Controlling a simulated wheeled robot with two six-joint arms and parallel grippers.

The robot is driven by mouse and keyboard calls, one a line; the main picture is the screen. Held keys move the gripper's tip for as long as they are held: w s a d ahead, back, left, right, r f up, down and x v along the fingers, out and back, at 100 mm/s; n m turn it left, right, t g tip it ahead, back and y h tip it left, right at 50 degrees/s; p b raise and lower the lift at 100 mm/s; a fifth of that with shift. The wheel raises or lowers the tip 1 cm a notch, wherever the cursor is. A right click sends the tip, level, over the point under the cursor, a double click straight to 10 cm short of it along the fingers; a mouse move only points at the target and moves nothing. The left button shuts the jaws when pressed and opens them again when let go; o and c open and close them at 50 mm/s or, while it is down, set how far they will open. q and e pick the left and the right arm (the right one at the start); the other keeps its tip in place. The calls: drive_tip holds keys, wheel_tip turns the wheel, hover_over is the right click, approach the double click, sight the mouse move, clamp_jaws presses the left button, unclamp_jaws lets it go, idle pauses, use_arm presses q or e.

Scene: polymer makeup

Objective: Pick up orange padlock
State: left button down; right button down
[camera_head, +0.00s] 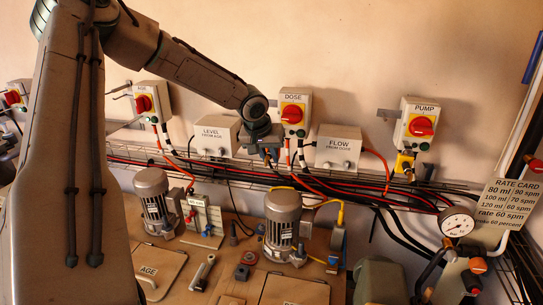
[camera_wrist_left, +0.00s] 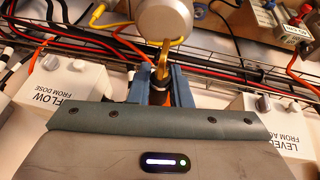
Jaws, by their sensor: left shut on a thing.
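My left gripper (camera_head: 266,153) hangs in front of the wall between the LEVEL and FLOW boxes, above the cable tray. In the left wrist view its two blue fingers (camera_wrist_left: 160,88) are closed on the orange padlock (camera_wrist_left: 168,98). Only a narrow orange part of the padlock shows between the fingers; the rest is hidden. A brass-coloured piece (camera_wrist_left: 163,62) shows just beyond the fingertips; I cannot tell whether it touches the padlock. My right gripper is in neither view.
The LEVEL box (camera_head: 217,134) and FLOW box (camera_head: 338,148) flank the gripper, with the DOSE switch (camera_head: 294,112) close by. A grey motor (camera_head: 282,222) stands below. A yellow padlock (camera_head: 404,162) hangs under the PUMP switch (camera_head: 418,124). Cables run along the wall tray.

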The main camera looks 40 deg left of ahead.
use_arm(q)
drive_tip(key=shift+s+d+f, duration=0.1)
drive_tip(key=shift+s, duration=0.35)
drive_tip(key=s+d+b, duration=0.2)
drive_tip(key=s+b, duration=1.2)
drive_tip(key=s, duration=0.2)
drive_tip(key=shift+s+d+r+b, duration=0.2)
drive_tip(key=shift+s+b, duration=0.1)
drive_tip(key=shift+b, duration=0.1)
drive_tip(key=shift+s, duration=0.1)
